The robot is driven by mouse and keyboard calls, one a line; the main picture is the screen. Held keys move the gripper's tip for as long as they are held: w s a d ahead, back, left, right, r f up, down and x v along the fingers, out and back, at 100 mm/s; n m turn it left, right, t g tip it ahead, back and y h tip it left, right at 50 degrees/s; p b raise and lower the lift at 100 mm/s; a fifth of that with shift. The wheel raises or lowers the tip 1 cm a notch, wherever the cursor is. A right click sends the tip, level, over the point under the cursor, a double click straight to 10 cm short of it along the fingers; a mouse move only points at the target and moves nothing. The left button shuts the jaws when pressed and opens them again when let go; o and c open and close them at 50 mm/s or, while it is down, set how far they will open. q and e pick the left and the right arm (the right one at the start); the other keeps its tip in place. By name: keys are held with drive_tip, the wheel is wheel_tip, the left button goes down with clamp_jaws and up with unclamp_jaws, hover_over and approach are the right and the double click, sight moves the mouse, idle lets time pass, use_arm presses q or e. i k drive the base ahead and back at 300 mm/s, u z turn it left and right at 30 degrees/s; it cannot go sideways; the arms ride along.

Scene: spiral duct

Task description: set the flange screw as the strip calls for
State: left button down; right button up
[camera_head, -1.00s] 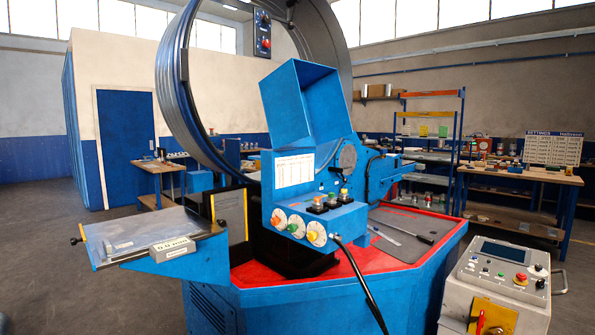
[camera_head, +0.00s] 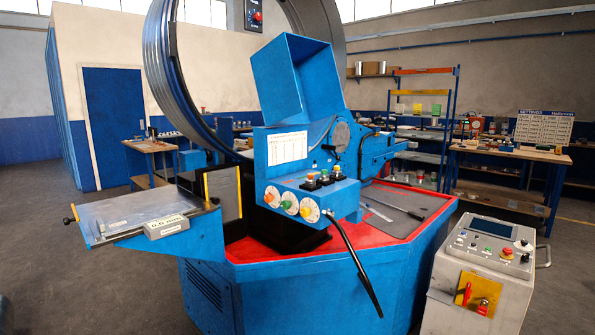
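The blue spiral duct machine stands in the middle. Its control box has three white dials: one with an orange knob (camera_head: 269,197), one with a green knob (camera_head: 287,205) and one with a yellow knob (camera_head: 306,212). I cannot tell which part is the flange screw. A metal side table (camera_head: 125,212) juts out at the left. A grey block with a label (camera_head: 166,227) sits at its front edge; the label seems to end in "mm", but its digits are blurred. I cannot pick out the strip for sure. Neither of my grippers is in view.
A white chart (camera_head: 287,148) is on the machine, above the dials. A black lever (camera_head: 355,262) slants down in front. A control console (camera_head: 487,260) stands at the right. A settings board (camera_head: 543,128) stands on the rear workbench. The floor at the left looks clear.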

sight(305, 212)
drive_tip(key=u, duration=1.05)
drive_tip(key=i, duration=0.6)
drive_tip(key=z, duration=2.6)
